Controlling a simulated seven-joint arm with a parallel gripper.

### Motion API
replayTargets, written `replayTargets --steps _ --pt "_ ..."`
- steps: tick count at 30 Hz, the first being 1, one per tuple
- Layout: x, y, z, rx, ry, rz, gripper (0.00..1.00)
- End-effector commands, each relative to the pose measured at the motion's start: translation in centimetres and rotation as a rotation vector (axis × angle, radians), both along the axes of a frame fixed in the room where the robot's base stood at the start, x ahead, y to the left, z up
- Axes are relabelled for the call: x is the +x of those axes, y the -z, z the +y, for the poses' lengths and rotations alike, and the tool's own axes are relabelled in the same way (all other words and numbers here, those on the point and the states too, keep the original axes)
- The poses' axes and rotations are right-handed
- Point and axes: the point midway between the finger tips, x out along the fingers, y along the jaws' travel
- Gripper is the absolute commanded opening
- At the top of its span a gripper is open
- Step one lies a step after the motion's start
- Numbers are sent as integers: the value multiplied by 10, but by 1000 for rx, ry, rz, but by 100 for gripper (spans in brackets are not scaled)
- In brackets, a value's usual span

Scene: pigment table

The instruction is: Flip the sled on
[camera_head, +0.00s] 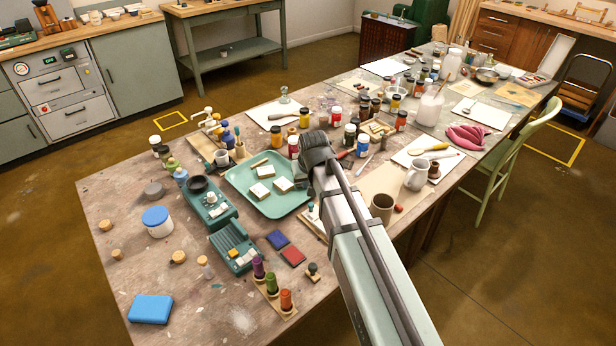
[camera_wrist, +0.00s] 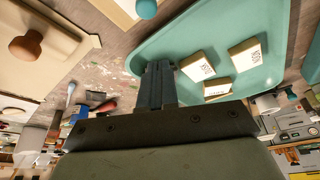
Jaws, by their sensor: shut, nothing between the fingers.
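I cannot tell for sure which thing is the sled. Two teal devices stand left of the middle in the head view: one with a black round dish on top (camera_head: 212,207), and a ridged one (camera_head: 233,246) with small pale parts. Any switch on them is too small to make out. My gripper (camera_wrist: 157,70) is shut and empty in the wrist view, its two dark fingers together beside the rim of a teal tray. In the head view my gripper (camera_head: 318,152) is over the right side of the tray, well right of both devices, and its fingertips are hidden.
The teal tray (camera_head: 241,178) holds three pale labelled blocks. Blue and red pads (camera_head: 293,256), a stamp and colored bottles (camera_head: 272,284) lie near the ridged device. A blue-lidded jar (camera_head: 158,222) stands left. Jars and a mug (camera_head: 416,176) crowd the right. The front left tabletop has free room.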

Motion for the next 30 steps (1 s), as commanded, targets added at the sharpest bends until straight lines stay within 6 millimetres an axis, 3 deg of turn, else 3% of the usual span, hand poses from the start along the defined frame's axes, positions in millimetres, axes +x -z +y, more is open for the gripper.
replayTargets --steps 5,13,30 --pt "2 21 1 0 0 1 0" --pt "-27 21 -9 0 0 -1 0" --pt "-34 21 -13 0 0 -1 0"
